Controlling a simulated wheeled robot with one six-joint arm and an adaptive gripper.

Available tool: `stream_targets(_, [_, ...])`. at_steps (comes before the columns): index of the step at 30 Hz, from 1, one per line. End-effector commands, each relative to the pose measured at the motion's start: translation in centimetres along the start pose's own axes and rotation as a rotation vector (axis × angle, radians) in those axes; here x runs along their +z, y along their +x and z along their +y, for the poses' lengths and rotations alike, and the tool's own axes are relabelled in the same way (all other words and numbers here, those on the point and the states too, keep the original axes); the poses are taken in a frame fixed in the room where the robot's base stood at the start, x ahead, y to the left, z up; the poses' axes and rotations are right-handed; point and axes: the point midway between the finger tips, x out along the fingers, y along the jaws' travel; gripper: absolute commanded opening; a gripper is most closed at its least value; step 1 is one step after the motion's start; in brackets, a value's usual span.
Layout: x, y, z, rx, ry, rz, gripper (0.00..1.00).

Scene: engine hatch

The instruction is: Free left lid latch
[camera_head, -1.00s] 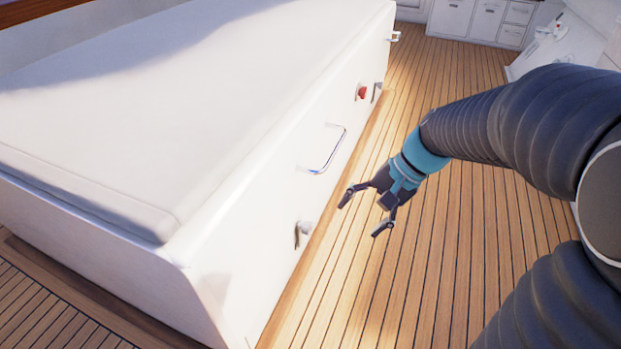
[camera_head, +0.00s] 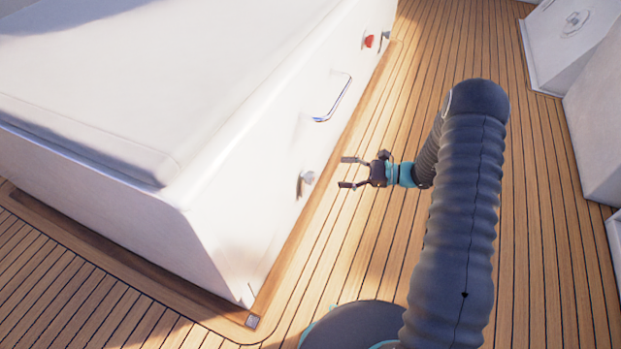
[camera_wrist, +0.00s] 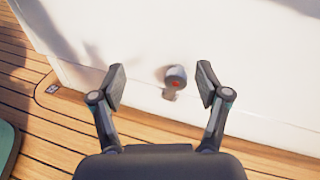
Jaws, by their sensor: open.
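The left latch (camera_head: 305,181) is a small grey metal fitting on the front face of the white engine hatch (camera_head: 240,190), low and toward the near corner.
A chrome handle (camera_head: 334,99) sticks out from the middle of the hatch face. A red fitting (camera_head: 369,41) and another latch (camera_head: 384,37) sit at its far end. Teak deck (camera_head: 540,200) lies open to the right. White lockers (camera_head: 570,45) stand at the far right.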

Motion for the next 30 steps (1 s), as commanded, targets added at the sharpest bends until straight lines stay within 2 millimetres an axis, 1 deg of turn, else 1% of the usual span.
stream_targets(1, [-2.4, 0.0, 0.1, -0.039, 0.045, -0.024, 0.75])
stream_targets(3, [-4.8, -0.1, 0.0, -0.092, 0.091, -0.052, 0.75])
stream_targets(7, [-8.3, -0.2, 0.0, -0.169, 0.154, -0.092, 0.75])
stream_targets(9, [-9.6, -0.3, 0.1, -0.198, 0.176, -0.106, 0.75])
stream_targets(11, [-10.3, -0.4, 0.1, -0.216, 0.190, -0.114, 0.75])
stream_targets(15, [-11.0, -0.1, 0.1, -0.232, 0.202, -0.122, 0.75])
stream_targets(19, [-10.8, 1.2, -0.2, -0.231, 0.202, -0.123, 0.75])
stream_targets(23, [-10.6, 3.4, -0.7, -0.229, 0.202, -0.123, 0.75])
stream_targets(30, [-10.1, 7.7, -1.8, -0.229, 0.200, -0.122, 0.75])
